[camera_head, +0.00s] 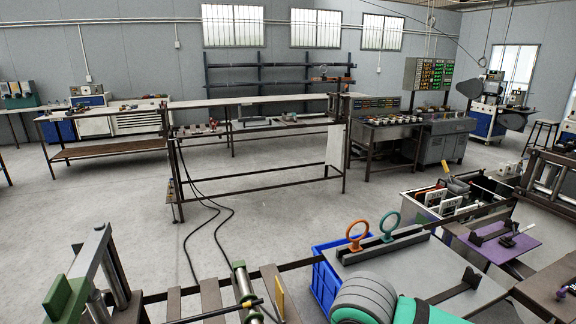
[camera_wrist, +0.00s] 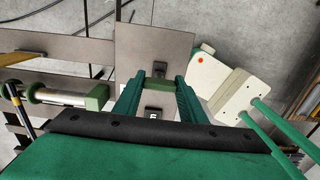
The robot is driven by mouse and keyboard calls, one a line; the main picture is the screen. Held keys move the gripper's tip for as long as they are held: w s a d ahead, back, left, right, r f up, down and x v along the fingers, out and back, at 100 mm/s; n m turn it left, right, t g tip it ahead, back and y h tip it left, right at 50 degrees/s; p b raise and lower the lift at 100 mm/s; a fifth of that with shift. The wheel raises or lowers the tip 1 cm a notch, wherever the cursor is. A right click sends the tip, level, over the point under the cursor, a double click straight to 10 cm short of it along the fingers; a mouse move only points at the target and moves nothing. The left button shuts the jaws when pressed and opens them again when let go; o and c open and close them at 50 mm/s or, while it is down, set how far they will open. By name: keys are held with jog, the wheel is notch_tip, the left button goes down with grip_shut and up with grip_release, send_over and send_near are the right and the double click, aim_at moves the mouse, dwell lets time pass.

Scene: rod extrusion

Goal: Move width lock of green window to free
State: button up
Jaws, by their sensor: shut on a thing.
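My gripper (camera_wrist: 160,80) shows in the wrist view, its two green fingers reaching up from the dark wrist housing. It is shut on a small dark green block (camera_wrist: 158,85) that spans between the fingertips. A brown-grey plate (camera_wrist: 153,45) lies behind it. A small black block with a white mark (camera_wrist: 153,113) sits between the fingers, nearer the wrist. I cannot tell which part is the width lock, nor its setting. Another green block (camera_wrist: 97,97) sits at the end of a metal roller (camera_wrist: 58,97); a roller (camera_head: 243,284) also shows in the head view. My gripper is hidden there.
In the head view, an orange ring (camera_head: 357,235) and a teal ring (camera_head: 389,226) stand near a blue crate (camera_head: 325,284). Open floor (camera_head: 270,222) lies beyond the front bench.

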jog(key=shift+s+a, duration=0.25)
jog(key=shift+a, duration=0.7)
jog(key=shift+s+a, duration=0.3)
jog(key=shift+a, duration=0.3)
jog(key=shift+c, duration=0.2)
jog(key=shift+o, duration=0.2)
jog(key=shift+s+a, duration=0.1)
jog(key=shift+a, duration=0.05)
jog(key=shift+s+a+f, duration=0.2)
jog(key=shift+a+f, duration=0.05)
jog(key=shift+a, duration=0.3)
